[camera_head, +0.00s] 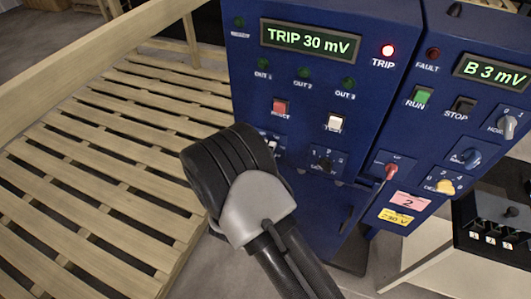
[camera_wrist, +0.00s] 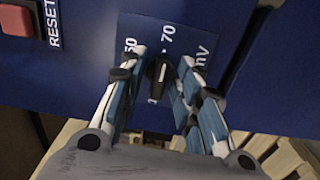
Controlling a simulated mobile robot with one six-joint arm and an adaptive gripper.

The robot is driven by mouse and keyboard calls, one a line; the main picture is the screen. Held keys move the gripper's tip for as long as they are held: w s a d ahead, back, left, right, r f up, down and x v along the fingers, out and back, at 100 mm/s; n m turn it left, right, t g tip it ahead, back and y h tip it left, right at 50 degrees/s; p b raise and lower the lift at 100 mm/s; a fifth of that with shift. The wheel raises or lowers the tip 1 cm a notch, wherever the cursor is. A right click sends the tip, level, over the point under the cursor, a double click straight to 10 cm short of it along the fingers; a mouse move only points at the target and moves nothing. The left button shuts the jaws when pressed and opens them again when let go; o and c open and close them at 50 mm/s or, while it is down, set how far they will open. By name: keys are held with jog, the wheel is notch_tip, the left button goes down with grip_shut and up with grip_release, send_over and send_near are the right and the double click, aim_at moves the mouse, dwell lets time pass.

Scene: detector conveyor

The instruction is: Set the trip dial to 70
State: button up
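The trip dial (camera_wrist: 154,72) is a small black knob with a pale pointer line, on a blue plate marked 50 and 70 in the wrist view. Its pointer tilts slightly right of upward in that view; some scale marks are hidden by my fingers. My gripper (camera_wrist: 163,62) is open, with one blue-padded finger on each side of the knob. A gap shows on the left; I cannot tell whether the right finger touches the knob. In the head view my wrist covers most of the dial area. The trip display (camera_head: 311,40) reads TRIP 30 mV.
A red RESET button (camera_head: 281,107) sits near the dial and also shows in the wrist view (camera_wrist: 16,20). Right are a white-capped switch (camera_head: 334,122) and a second cabinet display (camera_head: 492,73) reading B 3 mV.

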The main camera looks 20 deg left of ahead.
jog(key=s, duration=1.2)
jog(key=shift+a, duration=0.45)
jog(key=shift+w, duration=0.1)
